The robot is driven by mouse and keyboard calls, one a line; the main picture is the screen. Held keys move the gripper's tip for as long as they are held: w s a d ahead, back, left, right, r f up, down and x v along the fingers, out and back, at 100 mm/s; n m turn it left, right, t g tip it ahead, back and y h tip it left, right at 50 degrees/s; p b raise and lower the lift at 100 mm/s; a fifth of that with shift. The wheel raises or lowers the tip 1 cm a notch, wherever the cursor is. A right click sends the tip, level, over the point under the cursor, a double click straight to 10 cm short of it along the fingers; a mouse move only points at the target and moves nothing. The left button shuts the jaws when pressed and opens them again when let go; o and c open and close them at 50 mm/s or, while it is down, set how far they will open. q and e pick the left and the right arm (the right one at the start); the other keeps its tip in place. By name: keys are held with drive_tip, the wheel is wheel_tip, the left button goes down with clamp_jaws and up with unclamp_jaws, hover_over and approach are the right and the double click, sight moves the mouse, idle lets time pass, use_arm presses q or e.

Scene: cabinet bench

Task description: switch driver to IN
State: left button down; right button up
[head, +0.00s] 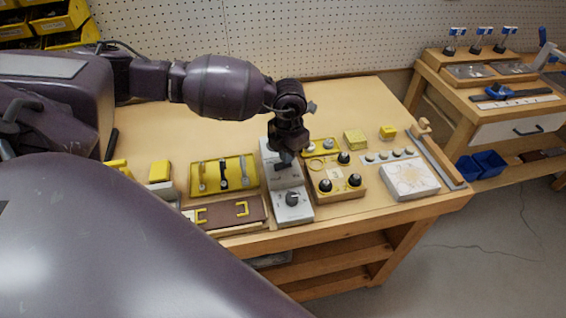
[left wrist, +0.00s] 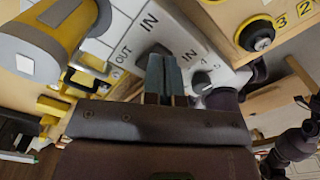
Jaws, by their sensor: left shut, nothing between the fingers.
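The driver is a narrow white and grey box (head: 293,210) at the front middle of the bench, with a dark round knob on its near part. In the left wrist view its white panel (left wrist: 110,33) bears the labels OUT and IN, and the knob (left wrist: 203,84) shows at the right. A dark rocker-like piece (left wrist: 152,50) sits between the labels; its setting is unclear. My left gripper (left wrist: 165,62) is shut and empty, its fingertips at that piece; I cannot tell whether they touch. In the head view the gripper (head: 287,156) hides part of the box's top.
A wooden box with black knobs (head: 336,180) stands close on the right. A yellow tool panel (head: 223,175) and a brown board with yellow handles (head: 225,213) lie on the left. A white patterned plate (head: 408,180) is farther right. The bench behind is mostly clear.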

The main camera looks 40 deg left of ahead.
use_arm(q)
drive_tip(key=shift+f, duration=0.3)
use_arm(e)
drive_tip(key=shift+s+d+f, duration=0.1)
drive_tip(key=shift+s+f, duration=0.25)
drive_tip(key=shift+s, duration=0.05)
use_arm(q)
drive_tip(key=shift+f, duration=0.15)
drive_tip(key=shift+f, duration=0.2)
use_arm(e)
drive_tip(key=shift+w, duration=0.4)
use_arm(q)
drive_tip(key=shift+f+b, duration=0.2)
drive_tip(key=shift+b, duration=0.1)
use_arm(e)
drive_tip(key=shift+s+f, duration=0.15)
drive_tip(key=shift+s, duration=0.15)
use_arm(q)
drive_tip(key=shift+r, duration=0.1)
